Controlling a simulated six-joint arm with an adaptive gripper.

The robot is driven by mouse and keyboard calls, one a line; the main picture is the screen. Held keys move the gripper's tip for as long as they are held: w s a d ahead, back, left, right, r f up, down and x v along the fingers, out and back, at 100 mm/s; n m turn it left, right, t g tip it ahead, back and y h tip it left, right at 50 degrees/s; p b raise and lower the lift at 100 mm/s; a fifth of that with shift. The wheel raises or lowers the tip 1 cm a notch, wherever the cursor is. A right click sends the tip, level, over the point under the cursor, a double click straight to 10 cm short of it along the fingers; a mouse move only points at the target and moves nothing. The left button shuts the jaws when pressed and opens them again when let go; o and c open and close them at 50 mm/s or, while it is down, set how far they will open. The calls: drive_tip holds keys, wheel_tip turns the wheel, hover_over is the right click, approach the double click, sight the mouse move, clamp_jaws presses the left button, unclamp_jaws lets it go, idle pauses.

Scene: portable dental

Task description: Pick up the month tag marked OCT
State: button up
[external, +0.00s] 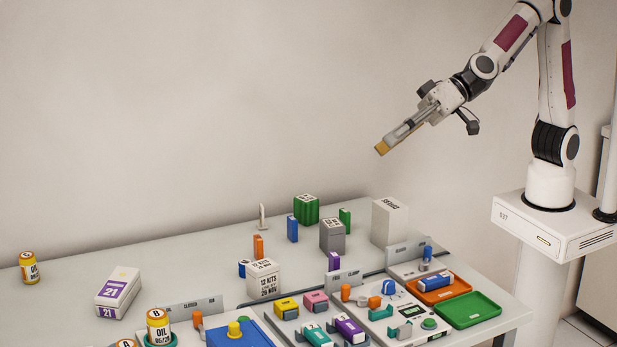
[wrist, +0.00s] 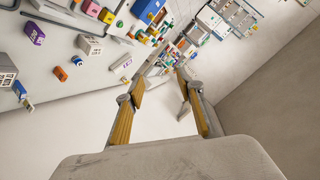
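Several small coloured upright pieces stand among the boxes on the table in the external view: an orange one (external: 258,246), a blue one (external: 292,229), a green one (external: 344,218) and a purple one (external: 334,262). No OCT marking is readable on any of them, so I cannot tell which thing is the OCT tag. My gripper (external: 383,147) is high above the back of the table, pointing down and left, well away from everything. In the wrist view my gripper (wrist: 161,85) has its two yellow-padded fingers apart with nothing between them.
A green box (external: 306,209), grey box (external: 332,236), white kit box (external: 263,278) and tall white box (external: 389,222) crowd the middle. Coloured devices and a green tray (external: 467,310) fill the front right. A purple-labelled box (external: 118,292) stands left, with clear table behind it.

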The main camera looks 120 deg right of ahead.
drive_tip(key=w+d+f+m+h, duration=0.2)
drive_tip(key=w+f+m+h, duration=0.15)
drive_tip(key=w+f, duration=0.25)
drive_tip(key=m+g+h, duration=0.7)
drive_tip(key=h, duration=0.3)
approach(334, 266)
wheel_tip(334, 266, up, 3)
drive_tip(key=d, duration=0.2)
drive_tip(key=shift+s+f+g+h, duration=0.15)
drive_tip(key=shift+s+f+g, duration=0.05)
drive_tip(key=shift+s, duration=0.25)
drive_tip(key=shift+s+f+g+h, duration=0.1)
drive_tip(key=shift+s+f+g, duration=0.1)
drive_tip(key=shift+s, duration=0.25)
drive_tip(key=shift+d, duration=0.15)
drive_tip(key=shift+x, duration=1.15)
drive_tip(key=shift+w, duration=0.15)
